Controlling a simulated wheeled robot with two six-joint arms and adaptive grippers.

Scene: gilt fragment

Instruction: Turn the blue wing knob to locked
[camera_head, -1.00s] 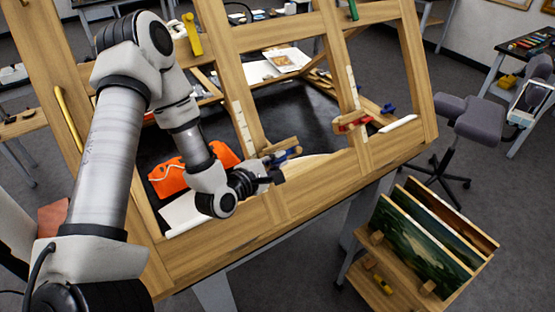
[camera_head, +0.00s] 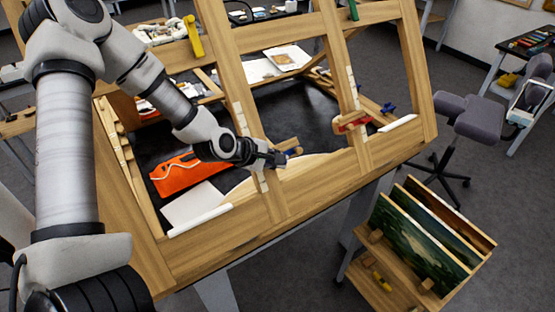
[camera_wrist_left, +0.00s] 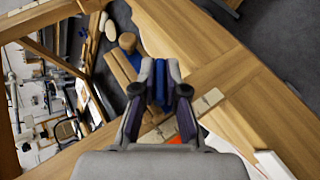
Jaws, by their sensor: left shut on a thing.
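The blue wing knob (camera_wrist_left: 161,84) is between the two fingers of my left gripper (camera_wrist_left: 160,88) in the left wrist view, mostly hidden by them. In the head view my left gripper (camera_head: 276,158) reaches in from the left to the wooden frame's left upright, shut on the knob. A bit of blue (camera_head: 292,151) shows just past the fingertips, beside a short wooden bar (camera_head: 286,145). I cannot read any locked mark. My right gripper is not in view.
A wooden frame (camera_head: 300,205) surrounds the work spot. An orange pouch (camera_head: 180,174) lies left of my gripper. A rack of paintings (camera_head: 425,240) stands in front right.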

